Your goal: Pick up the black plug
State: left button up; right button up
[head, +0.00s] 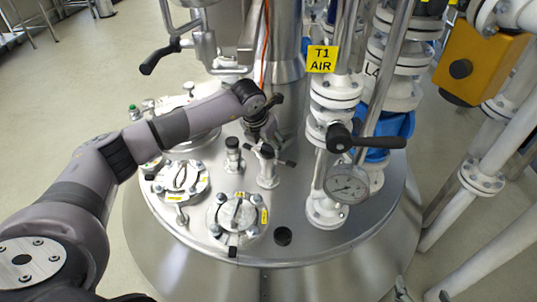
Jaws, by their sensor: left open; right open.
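A short, round black piece that looks like the black plug (283,236) sits near the front edge of the steel vessel lid (330,245), right of the front round hatch. My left arm reaches in from the left over the lid. My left gripper (264,128) is open near the middle of the lid, behind and above the small black-capped fittings, well away from the black piece. Its fingers are small and partly hidden by the wrist. I cannot see anything held in it. My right gripper is not in view.
Round clamped hatches (236,214) and upright fittings (267,165) stand on the lid. A pressure gauge (347,184), a black-handled valve (365,140) and white flanged pipes rise to the right. A yellow T1 AIR sign (322,59) hangs behind. The lid around the black piece is mostly clear.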

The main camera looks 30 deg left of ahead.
pick_arm(q)
jog(key=shift+w+f, duration=0.1)
jog(key=shift+f, duration=0.2)
jog(key=shift+c, duration=0.6)
jog(key=c, duration=1.1)
